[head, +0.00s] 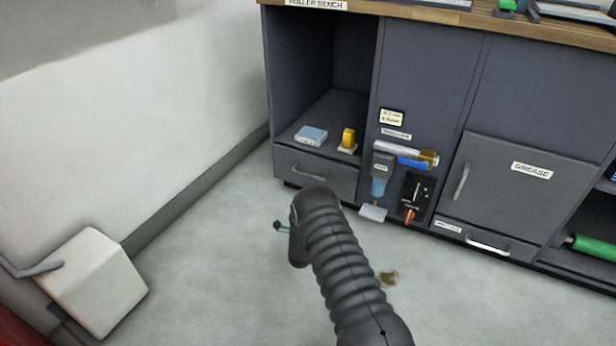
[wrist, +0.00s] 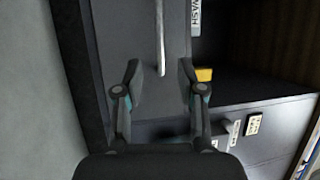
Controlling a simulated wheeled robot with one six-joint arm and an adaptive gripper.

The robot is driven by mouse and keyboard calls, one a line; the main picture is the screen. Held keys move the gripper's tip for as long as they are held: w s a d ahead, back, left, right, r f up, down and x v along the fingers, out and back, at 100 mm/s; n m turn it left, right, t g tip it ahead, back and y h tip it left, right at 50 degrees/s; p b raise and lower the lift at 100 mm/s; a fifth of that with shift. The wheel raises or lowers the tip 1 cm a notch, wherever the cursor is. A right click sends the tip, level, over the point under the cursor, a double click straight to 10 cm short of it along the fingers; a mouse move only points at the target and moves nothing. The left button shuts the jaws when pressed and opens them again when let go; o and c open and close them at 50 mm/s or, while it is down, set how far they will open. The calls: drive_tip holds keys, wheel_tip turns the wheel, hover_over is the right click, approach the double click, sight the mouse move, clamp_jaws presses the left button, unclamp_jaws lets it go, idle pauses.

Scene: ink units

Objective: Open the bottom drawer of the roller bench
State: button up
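The roller bench (head: 420,60) is a dark grey cabinet with a wooden top. A low drawer (head: 335,182) with a bar handle (head: 313,172) sits under its open left compartment and looks closed. Another low drawer (head: 515,252) with a silver handle (head: 487,245) lies under the grease door and also looks closed. My gripper (wrist: 159,74) is open and empty in the wrist view. It faces a dark front panel (wrist: 150,95), whose silver handle (wrist: 160,38) ends between the fingertips in the picture; contact cannot be told. In the head view my arm mostly hides the gripper.
A blue-white box (head: 311,136) and a yellow item (head: 348,139) stand on the compartment shelf. Tools and switches (head: 410,185) are mounted on the middle panel. A white bin (head: 90,280) stands by the left wall. The floor (head: 220,240) before the bench is mostly clear.

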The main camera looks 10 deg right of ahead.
sight(308, 175)
drive_tip(key=b+x, duration=0.2)
drive_tip(key=x, duration=1.1)
drive_tip(key=shift+d, duration=0.1)
drive_tip(key=shift+r, duration=0.1)
clamp_jaws()
